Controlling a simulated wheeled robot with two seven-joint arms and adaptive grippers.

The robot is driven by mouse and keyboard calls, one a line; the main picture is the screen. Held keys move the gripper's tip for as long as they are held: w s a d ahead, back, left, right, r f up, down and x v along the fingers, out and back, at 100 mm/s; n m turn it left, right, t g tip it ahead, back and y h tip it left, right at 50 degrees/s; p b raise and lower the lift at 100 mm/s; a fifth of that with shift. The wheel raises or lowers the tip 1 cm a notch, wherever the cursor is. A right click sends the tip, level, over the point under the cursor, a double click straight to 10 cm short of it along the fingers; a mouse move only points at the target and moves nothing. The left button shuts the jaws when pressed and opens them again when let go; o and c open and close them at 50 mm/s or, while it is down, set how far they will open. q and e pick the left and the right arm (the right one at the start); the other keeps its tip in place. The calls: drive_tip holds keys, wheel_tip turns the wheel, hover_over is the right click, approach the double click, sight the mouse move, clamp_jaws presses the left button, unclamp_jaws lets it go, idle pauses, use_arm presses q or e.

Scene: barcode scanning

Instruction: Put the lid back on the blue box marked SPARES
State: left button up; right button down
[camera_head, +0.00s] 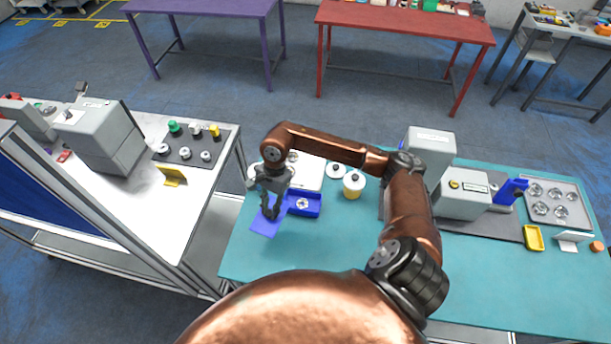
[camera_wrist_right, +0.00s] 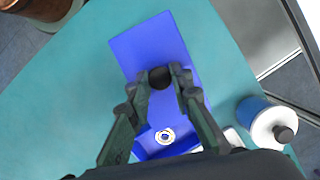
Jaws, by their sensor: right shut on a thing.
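The flat blue lid (camera_head: 264,226) is in my right gripper (camera_head: 270,210), above the teal table. In the right wrist view, the gripper (camera_wrist_right: 162,80) is shut on the lid's dark round knob, and the lid (camera_wrist_right: 150,43) extends past the fingertips. The blue box (camera_head: 316,200) stands on the table, just right of the gripper in the head view. The box (camera_wrist_right: 183,146) is open and a metal ring-like part (camera_wrist_right: 165,136) lies in it. The lid is beside the box and partly overlaps it in the wrist view. No SPARES marking is readable. My left gripper is not in view.
White-topped round containers (camera_head: 353,184) stand right of the box. A blue container with white top (camera_wrist_right: 268,124) is close by in the wrist view. A grey machine (camera_head: 464,193) and a parts tray (camera_head: 556,203) are farther right. The teal table's front left is clear.

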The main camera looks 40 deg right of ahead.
drive_tip(key=d+m+p, duration=0.1)
drive_tip(key=w+d+m+p, duration=0.1)
drive_tip(key=m, duration=0.1)
drive_tip(key=d+m+t+p, duration=0.1)
drive_tip(key=m, duration=0.1)
drive_tip(key=shift+w+d+r, duration=0.2)
drive_tip(key=shift+d, duration=0.05)
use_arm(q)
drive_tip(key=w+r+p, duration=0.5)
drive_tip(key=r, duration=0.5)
use_arm(e)
drive_tip(key=d+m+t+h+p, duration=0.1)
drive_tip(key=d+m+t, duration=0.1)
drive_tip(key=d+m, duration=0.9)
drive_tip(key=f+b, duration=0.1)
drive_tip(key=f, duration=0.1)
drive_tip(key=f+b, duration=0.1)
drive_tip(key=f, duration=0.1)
drive_tip(key=s+f+b, duration=0.1)
drive_tip(key=f+b, duration=0.1)
drive_tip(key=shift+f, duration=0.1)
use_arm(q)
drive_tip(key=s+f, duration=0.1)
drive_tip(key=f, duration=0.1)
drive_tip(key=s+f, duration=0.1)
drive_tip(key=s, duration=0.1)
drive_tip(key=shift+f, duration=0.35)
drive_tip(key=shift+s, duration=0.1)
